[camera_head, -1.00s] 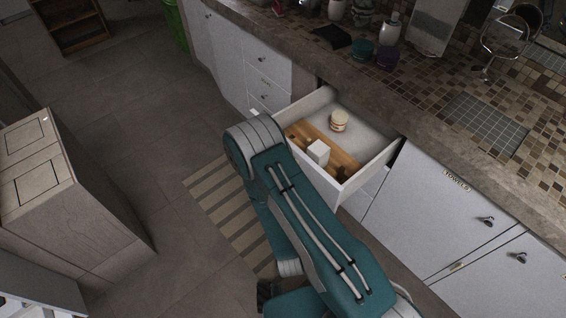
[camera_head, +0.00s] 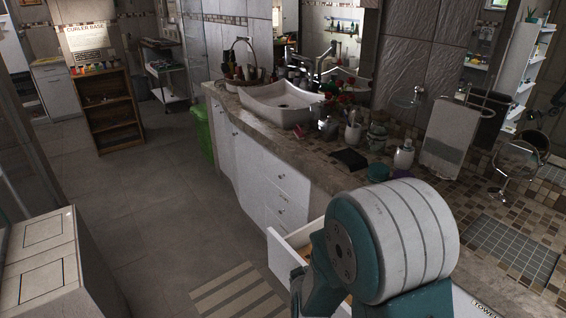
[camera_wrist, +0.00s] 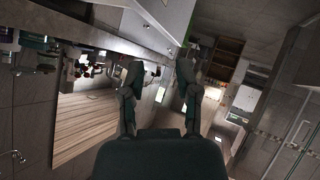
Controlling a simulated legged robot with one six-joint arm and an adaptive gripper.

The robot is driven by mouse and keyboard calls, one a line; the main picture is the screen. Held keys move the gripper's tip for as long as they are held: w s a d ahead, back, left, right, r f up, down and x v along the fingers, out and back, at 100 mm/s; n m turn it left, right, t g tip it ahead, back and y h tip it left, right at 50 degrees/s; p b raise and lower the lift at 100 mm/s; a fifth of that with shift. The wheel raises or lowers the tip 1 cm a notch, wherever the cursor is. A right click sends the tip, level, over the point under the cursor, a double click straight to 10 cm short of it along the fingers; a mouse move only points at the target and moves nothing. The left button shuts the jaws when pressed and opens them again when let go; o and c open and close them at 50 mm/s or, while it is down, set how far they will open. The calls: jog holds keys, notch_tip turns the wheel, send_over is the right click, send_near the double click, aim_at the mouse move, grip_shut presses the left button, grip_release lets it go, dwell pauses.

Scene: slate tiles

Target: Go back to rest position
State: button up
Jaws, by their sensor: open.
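My gripper (camera_wrist: 157,95) shows in the wrist view with its two fingers apart and nothing between them. Behind the arm, a white drawer (camera_head: 285,258) of the counter stands open. Most of its inside is hidden by the arm.
A stone-topped counter (camera_head: 330,170) with a white sink (camera_head: 283,103) runs along the right. A wooden shelf (camera_head: 108,112) and a green bin (camera_head: 204,139) stand farther back. A cabinet (camera_head: 50,262) is at the lower left. The tiled floor between is clear, with a striped mat (camera_head: 237,294).

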notch_tip(320, 180, up, 10)
jog(key=s+d+m+g, duration=0.2)
jog(key=s, duration=0.1)
jog(key=s+d+r+m+g, duration=0.1)
jog(key=s+d+r, duration=0.2)
jog(key=s, duration=0.4)
jog(key=s+d+r+m+g, duration=0.1)
jog(key=s+d+r, duration=0.2)
jog(key=s+r, duration=0.2)
jog(key=s+d+r+m+g, duration=0.1)
jog(key=s+d+r, duration=0.2)
jog(key=s, duration=0.6)
notch_tip(320, 180, up, 2)
jog(key=shift+r+g+h, duration=0.1)
jog(key=shift+g+h, duration=0.2)
